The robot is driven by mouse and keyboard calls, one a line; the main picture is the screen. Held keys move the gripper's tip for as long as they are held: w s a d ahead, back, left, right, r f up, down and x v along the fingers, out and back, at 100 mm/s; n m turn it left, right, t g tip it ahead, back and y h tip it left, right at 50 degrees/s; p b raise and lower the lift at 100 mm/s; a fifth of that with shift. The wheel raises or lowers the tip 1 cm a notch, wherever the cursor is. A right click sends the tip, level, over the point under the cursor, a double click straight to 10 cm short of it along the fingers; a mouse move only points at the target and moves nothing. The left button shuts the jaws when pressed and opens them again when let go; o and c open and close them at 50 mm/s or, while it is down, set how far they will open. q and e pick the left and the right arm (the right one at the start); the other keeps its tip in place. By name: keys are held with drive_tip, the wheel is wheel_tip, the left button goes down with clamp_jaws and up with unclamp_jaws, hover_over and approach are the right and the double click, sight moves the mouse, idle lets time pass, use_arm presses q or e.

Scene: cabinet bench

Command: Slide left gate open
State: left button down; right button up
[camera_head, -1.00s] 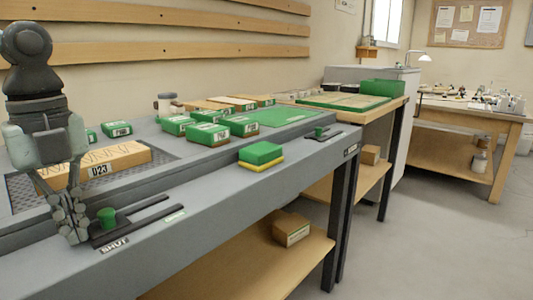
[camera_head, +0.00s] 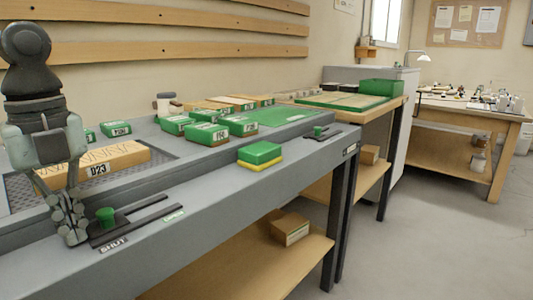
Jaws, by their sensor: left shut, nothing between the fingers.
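The left gate's green knob (camera_head: 106,216) stands at the left end of a dark slotted track (camera_head: 140,219) on the grey bench. A "SHUT" label (camera_head: 113,245) lies in front of that end, and a small green label (camera_head: 173,216) sits near the other end. My left gripper (camera_head: 74,236) points down just left of the knob, its fingers shut and empty, low by the bench top. I cannot tell whether it touches the knob. A second green knob (camera_head: 317,131) stands on a similar track farther right. My right gripper is not in view.
A wooden block marked 023 (camera_head: 98,165) lies in the recessed tray behind the track. A green and yellow block (camera_head: 260,155) sits on the bench to the right. Several green-topped boxes stand behind.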

sight(110, 209)
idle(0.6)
use_arm(q)
drive_tip(key=shift+w+d, duration=1.8)
drive_tip(key=shift+w, duration=0.3)
drive_tip(key=shift+w+d, duration=1)
drive_tip(key=shift+w, duration=0.15)
drive_tip(key=shift+s+a+b, duration=0.35)
drive_tip(key=shift+s+b, duration=0.05)
drive_tip(key=shift+s+a, duration=0.1)
drive_tip(key=shift+s, duration=0.05)
wheel_tip(110, 209, up, 8)
drive_tip(key=p, duration=0.5)
